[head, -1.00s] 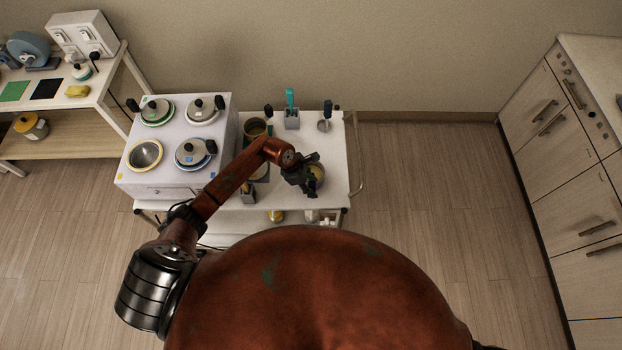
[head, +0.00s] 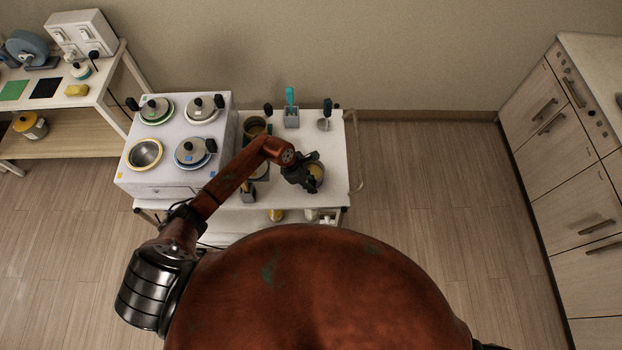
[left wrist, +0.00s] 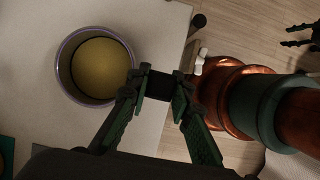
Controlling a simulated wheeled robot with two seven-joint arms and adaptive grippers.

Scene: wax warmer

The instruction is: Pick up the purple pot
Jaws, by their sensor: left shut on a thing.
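The purple pot (left wrist: 62,72) has a thin purple rim and yellow contents. It is at the upper left of the left wrist view, with its dark handle (left wrist: 163,86) pointing right. In the head view the pot (head: 318,172) is partly hidden by my left gripper (head: 308,183), near the right side of the white cart. My left gripper also shows in the left wrist view (left wrist: 161,90), its fingers shut on the handle. I cannot tell if the pot touches the cart top. My right gripper (left wrist: 298,36) is far off at the upper right, its dark fingers apart and empty.
The white cart (head: 338,148) carries a warmer (head: 178,178) with several pots at left. Behind are a grey holder with a teal tool (head: 291,117) and a small metal cup (head: 324,125). Floor right of the cart is clear.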

